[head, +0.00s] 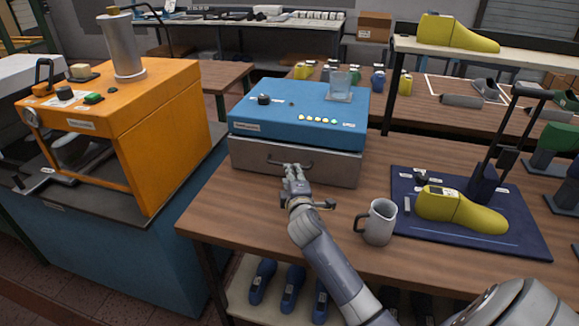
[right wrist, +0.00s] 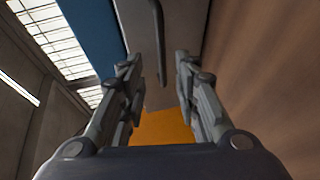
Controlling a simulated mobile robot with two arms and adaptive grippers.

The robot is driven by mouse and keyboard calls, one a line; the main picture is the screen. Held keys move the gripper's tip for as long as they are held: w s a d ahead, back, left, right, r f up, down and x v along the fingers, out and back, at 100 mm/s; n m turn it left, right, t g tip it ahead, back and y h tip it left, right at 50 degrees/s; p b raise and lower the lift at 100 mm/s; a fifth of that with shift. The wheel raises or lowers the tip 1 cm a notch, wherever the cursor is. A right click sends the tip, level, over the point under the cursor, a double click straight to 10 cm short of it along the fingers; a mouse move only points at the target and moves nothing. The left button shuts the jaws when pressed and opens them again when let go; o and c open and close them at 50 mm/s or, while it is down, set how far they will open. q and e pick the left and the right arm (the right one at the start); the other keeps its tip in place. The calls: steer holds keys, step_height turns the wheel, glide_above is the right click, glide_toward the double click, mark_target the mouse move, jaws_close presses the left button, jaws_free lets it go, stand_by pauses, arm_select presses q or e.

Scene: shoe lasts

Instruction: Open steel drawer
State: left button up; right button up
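The steel drawer (head: 335,167) is a grey front under a blue machine housing (head: 300,102) on the wooden bench. It looks shut. A dark bar handle (head: 290,163) runs across its front. My right gripper (head: 292,172) reaches up to the handle from the front. In the right wrist view, the fingers of my right gripper (right wrist: 158,60) stand apart. The handle (right wrist: 157,40) lies in the gap between them, and neither finger visibly touches it. The grey drawer front (right wrist: 195,20) fills part of that view. My left gripper is not in view.
A grey jug (head: 380,222) stands right of my right forearm, near the bench edge. A blue mat (head: 520,235) with a yellow shoe last (head: 460,212) lies further right. An orange machine (head: 165,120) stands on the left. Bare bench (head: 225,215) lies before the drawer.

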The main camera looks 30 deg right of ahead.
steer(key=x, duration=0.3)
steer(key=shift+w+d+f, duration=0.1)
steer(key=shift+w+f, duration=0.05)
steer(key=shift+w, duration=0.05)
steer(key=shift+x, duration=1.4)
steer(key=shift+w+f, duration=0.1)
steer(key=shift+w, duration=0.1)
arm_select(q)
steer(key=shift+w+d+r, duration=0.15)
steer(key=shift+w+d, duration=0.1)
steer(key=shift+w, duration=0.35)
arm_select(e)
jaws_close()
